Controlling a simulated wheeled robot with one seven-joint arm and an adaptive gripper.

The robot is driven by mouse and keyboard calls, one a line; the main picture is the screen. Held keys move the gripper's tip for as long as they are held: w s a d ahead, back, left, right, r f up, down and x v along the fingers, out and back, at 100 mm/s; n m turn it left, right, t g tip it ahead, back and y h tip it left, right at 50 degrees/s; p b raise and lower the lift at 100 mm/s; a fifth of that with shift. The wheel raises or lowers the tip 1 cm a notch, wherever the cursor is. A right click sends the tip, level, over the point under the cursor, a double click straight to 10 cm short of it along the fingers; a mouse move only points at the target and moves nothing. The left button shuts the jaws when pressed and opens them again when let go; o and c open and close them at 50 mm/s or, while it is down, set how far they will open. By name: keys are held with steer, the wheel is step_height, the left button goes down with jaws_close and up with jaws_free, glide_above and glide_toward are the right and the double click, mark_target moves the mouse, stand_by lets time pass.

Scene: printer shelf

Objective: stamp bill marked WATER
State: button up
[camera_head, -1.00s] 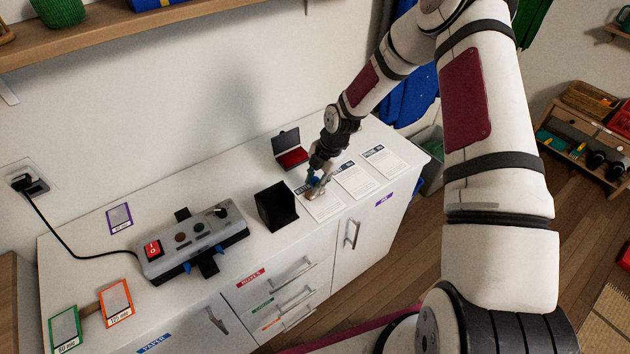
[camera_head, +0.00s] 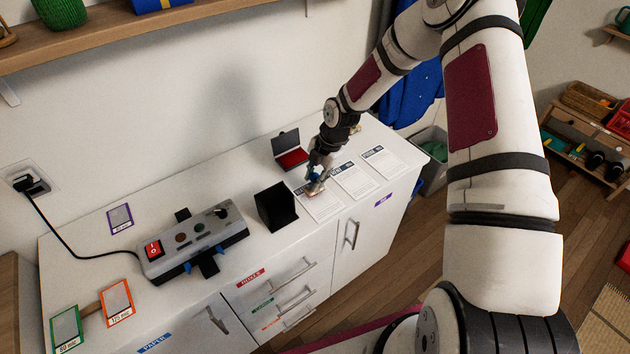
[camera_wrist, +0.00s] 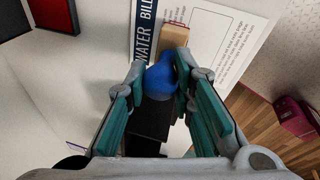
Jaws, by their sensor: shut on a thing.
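The WATER bill (camera_head: 325,208) is the leftmost of three white sheets on the cabinet top. Its dark WATER BILL heading (camera_wrist: 145,35) shows in the wrist view. My gripper (camera_head: 318,172) is over this bill, shut on the stamp (camera_head: 315,188). The stamp has a blue knob (camera_wrist: 160,76) between my fingers and a pale wooden base (camera_wrist: 174,36). The base is over the bill beside the heading; I cannot tell whether it touches the paper. The stamp's underside is hidden, and no mark is visible. The open ink pad (camera_head: 293,158) with a red pad stands behind the bill.
A black open box (camera_head: 275,207) stands left of the bill. Two more sheets, the middle (camera_head: 355,180) and the right (camera_head: 385,164), lie to the right. A grey switch box (camera_head: 195,245) with a cable is further left. The cabinet's front edge is close.

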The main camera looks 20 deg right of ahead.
steer(key=shift+r+p, duration=0.5)
steer(key=shift+r, duration=2)
steer(key=shift+w+d, duration=0.1)
steer(key=shift+w, duration=0.05)
